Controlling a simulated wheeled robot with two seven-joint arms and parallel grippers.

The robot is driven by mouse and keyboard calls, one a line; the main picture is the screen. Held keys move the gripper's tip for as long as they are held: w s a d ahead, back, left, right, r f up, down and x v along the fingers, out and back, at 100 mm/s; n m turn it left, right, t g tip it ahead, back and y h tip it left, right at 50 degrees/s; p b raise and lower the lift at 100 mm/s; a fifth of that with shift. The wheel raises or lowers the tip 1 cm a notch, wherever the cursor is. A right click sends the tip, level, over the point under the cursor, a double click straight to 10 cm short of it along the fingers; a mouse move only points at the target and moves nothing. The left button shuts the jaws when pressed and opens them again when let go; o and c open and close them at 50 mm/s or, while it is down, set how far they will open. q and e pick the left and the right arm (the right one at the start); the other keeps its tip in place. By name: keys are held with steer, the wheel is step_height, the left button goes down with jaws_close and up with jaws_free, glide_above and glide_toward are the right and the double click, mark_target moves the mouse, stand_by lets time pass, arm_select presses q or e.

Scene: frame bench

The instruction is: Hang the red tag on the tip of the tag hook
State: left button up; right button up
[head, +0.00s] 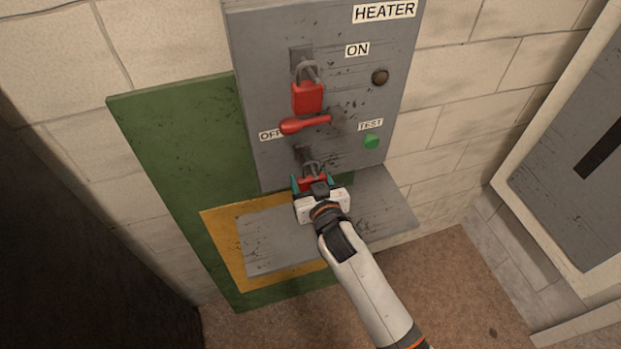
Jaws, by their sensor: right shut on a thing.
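My right gripper (313,184) is low in front of the grey heater panel, its teal fingertips on either side of a small red thing, which I take for the red tag (314,181). It is shut on it, and the gripper hides most of its body. A grey loop (313,167) rises from its top. A dark fitting on the panel, seemingly the tag hook (302,151), is just above and behind the loop. I cannot tell whether the loop is around it or only in front. My left gripper is not in view.
A red padlock (308,97) hangs above a red lever (305,124) on the heater panel (262,60). A green button (371,142) is to the right. A grey shelf (385,205) lies below. A pale-framed panel (575,170) is at far right.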

steer(key=shift+w+a+f, duration=0.1)
steer(key=shift+w, duration=0.25)
steer(key=o, duration=0.5)
steer(key=shift+w, duration=0.1)
steer(key=o, duration=0.6)
steer(key=shift+c, duration=0.2)
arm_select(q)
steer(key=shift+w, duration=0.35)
